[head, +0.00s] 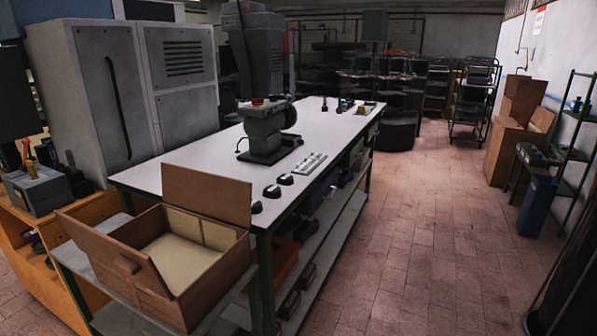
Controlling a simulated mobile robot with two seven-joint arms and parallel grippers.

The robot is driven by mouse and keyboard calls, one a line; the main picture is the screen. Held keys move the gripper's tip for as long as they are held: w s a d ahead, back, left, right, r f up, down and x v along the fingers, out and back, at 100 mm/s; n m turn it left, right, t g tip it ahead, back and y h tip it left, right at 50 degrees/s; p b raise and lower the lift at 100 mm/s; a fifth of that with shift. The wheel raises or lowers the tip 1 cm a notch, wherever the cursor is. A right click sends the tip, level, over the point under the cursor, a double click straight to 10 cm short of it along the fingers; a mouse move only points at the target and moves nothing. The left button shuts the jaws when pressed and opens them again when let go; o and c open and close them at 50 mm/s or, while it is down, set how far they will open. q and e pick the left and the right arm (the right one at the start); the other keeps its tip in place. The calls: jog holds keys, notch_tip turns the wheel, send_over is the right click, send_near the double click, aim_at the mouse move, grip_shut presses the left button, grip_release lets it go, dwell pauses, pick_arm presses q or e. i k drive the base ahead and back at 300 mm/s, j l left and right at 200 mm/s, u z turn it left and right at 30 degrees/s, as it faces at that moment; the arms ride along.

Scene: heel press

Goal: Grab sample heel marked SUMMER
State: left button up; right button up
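Three small dark pieces lie in a row along the right edge of the white-topped table (205,160): a near one (257,207), a middle one (272,191) and a far one (286,179). They may be heels, but they are too small to tell for sure. No SUMMER marking can be read on any of them. Some small dark and yellow items (343,105) stand at the table's far end. Neither of my grippers is in view.
A grey machine (268,130) stands on the table, with a pale keyboard-like strip (310,163) beside it. An open brown box (205,285) sits at the near left end. Grey cabinets (100,95) stand behind. The tiled floor (430,240) to the right is clear.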

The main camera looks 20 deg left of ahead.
aim_at(285, 179)
jog(key=i+u, duration=0.15)
jog(key=i, duration=0.55)
jog(key=i+l+u, duration=0.15)
jog(key=i, duration=0.6)
